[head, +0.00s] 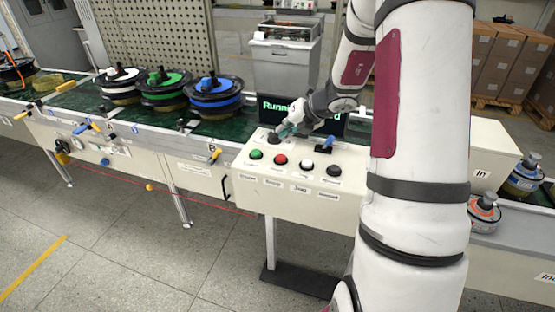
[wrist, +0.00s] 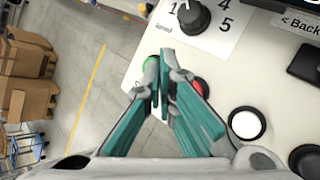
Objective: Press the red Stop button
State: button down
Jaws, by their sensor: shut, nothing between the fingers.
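The red Stop button (head: 281,159) sits on the sloped cream control panel (head: 300,192), between a green button (head: 256,154) and a white button (head: 307,165). In the wrist view the red button (wrist: 201,87) is partly hidden behind one of my fingers. My gripper (head: 284,131) is shut and empty, near the dial at the panel's back in the head view. In the wrist view its fingertips (wrist: 160,60) appear over the panel by the green button (wrist: 151,62), left of the red one. I cannot tell the height above the panel.
A black button (head: 334,170) is at the right of the row. A numbered dial (wrist: 190,18) and a blue-handled switch (head: 325,143) lie behind the buttons, with a screen (head: 280,107) beyond. A conveyor with several reels (head: 215,100) runs to the left.

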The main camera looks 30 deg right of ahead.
aim_at(283, 156)
jog(key=shift+f+b, duration=2.1)
jog(key=shift+f, duration=0.65)
jog(key=shift+f, duration=0.1)
jog(key=shift+f+b, duration=0.3)
jog(key=shift+f+b, duration=0.45)
jog(key=shift+f, duration=0.1)
jog(key=shift+r, duration=0.1)
jog(key=shift+r+p, duration=0.9)
notch_tip(283, 156, up, 5)
jog(key=p, duration=0.4)
jog(key=shift+s+p, duration=0.1)
jog(key=shift+p, duration=0.25)
